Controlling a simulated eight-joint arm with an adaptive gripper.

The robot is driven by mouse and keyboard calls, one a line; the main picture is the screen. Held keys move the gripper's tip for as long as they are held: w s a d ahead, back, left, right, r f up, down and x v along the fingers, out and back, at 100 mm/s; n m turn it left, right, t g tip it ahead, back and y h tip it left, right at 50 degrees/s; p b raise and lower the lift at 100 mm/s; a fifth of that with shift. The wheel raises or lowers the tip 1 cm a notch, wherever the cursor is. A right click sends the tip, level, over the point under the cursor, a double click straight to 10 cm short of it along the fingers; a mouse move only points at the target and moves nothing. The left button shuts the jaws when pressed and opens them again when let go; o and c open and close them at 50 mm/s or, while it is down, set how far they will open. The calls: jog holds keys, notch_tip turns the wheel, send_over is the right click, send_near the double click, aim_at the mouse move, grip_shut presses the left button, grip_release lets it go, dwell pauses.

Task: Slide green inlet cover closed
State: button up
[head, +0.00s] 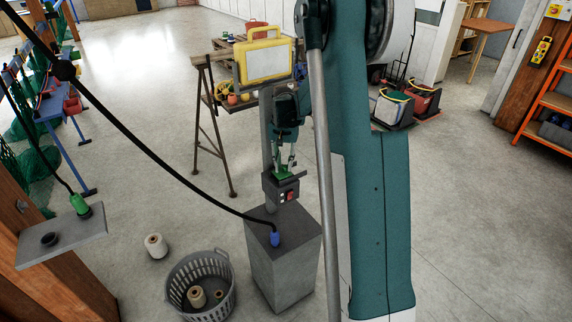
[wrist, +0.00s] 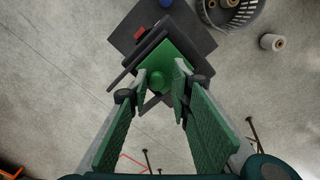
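The green inlet cover (head: 283,174) sits on top of a small dark box (head: 271,188) with a red switch on its front. In the wrist view the cover (wrist: 152,52) is a green plate with a round green knob (wrist: 156,80). Some dark surface shows beside the plate; I cannot tell how far the inlet is covered. My gripper (head: 285,160) points down just above the cover. In the wrist view its two green-padded fingers (wrist: 161,76) are apart, one on each side of the knob, with visible gaps.
The box is on a grey pedestal (head: 287,270) with a blue plug (head: 275,239) and black cable. A grey basket (head: 185,272) and a thread spool (head: 156,246) are on the floor at left.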

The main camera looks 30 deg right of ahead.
aim_at(284, 166)
jog(key=shift+o, duration=1)
jog(key=shift+a, duration=0.1)
jog(key=shift+r, duration=0.15)
notch_tip(284, 166, up, 12)
dwell(0.5)
